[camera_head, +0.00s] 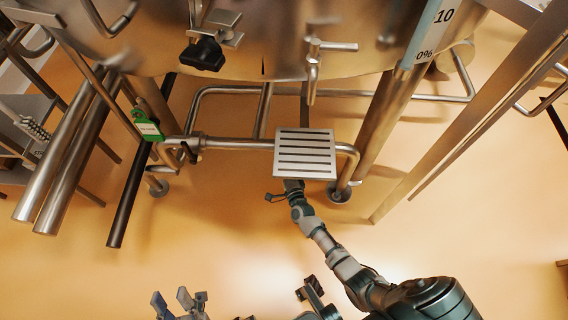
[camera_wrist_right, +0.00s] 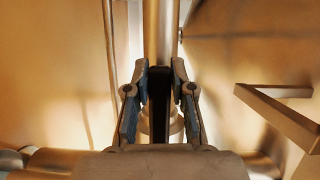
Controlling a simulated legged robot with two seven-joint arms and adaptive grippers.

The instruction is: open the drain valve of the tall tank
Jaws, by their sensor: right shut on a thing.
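The tall tank (camera_head: 300,62) fills the top of the head view, a shiny metal body on legs with pipes beneath it. In the right wrist view, my right gripper (camera_wrist_right: 160,78) is shut on a dark, narrow handle (camera_wrist_right: 160,103), which stands between its two fingers. A vertical metal pipe (camera_wrist_right: 160,35) rises behind the handle. In the head view, my right arm reaches up from the lower right to the slotted step, and the step hides the gripper's fingertips and the handle. My left gripper (camera_head: 180,303) is low in the head view, its fingers apart and empty.
The slotted metal step (camera_head: 305,170) sits above the right gripper. A green tag (camera_head: 147,129) hangs on the pipework at left. A black-knobbed fitting (camera_head: 203,54) is on the tank. Tank legs (camera_head: 385,120) and slanted bars flank the area. The orange floor (camera_head: 220,230) in front is clear.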

